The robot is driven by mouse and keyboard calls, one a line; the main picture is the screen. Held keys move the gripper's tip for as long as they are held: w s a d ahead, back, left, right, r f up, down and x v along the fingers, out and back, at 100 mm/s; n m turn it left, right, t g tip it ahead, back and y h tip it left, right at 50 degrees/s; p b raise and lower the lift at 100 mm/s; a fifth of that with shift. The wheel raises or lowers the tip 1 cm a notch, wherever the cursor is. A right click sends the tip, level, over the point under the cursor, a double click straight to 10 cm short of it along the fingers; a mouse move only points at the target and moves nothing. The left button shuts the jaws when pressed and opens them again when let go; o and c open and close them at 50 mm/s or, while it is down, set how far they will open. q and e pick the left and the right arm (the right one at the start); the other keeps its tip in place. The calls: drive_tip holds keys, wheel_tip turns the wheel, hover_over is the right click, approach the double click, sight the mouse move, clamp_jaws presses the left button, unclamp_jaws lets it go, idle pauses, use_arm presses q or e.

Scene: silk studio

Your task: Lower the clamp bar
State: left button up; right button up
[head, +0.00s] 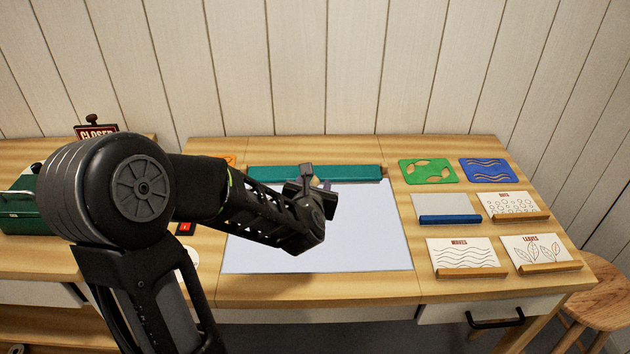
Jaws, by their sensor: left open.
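The clamp bar (352,172) is a long teal bar lying across the back edge of the pale silk sheet (360,235) on the wooden table. My left arm reaches in from the left, and my left gripper (306,178) is over the sheet's back part, right in front of the bar's middle. The gripper looks open with nothing seen in it. It overlaps the bar in the picture, and I cannot tell whether it touches. The arm hides part of the sheet's left side. My right gripper is not in view.
Right of the sheet lie a green stencil (428,171), a blue stencil (487,170), a blue-edged squeegee (449,219) and several pattern cards (467,252). A green box (18,205) and a "CLOSED" sign (97,130) stand left. A stool (598,290) is at right.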

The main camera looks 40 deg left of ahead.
use_arm(q)
drive_tip(key=v, duration=0.3)
drive_tip(key=shift+s+d+r, duration=0.1)
drive_tip(key=shift+s, duration=0.05)
idle(0.5)
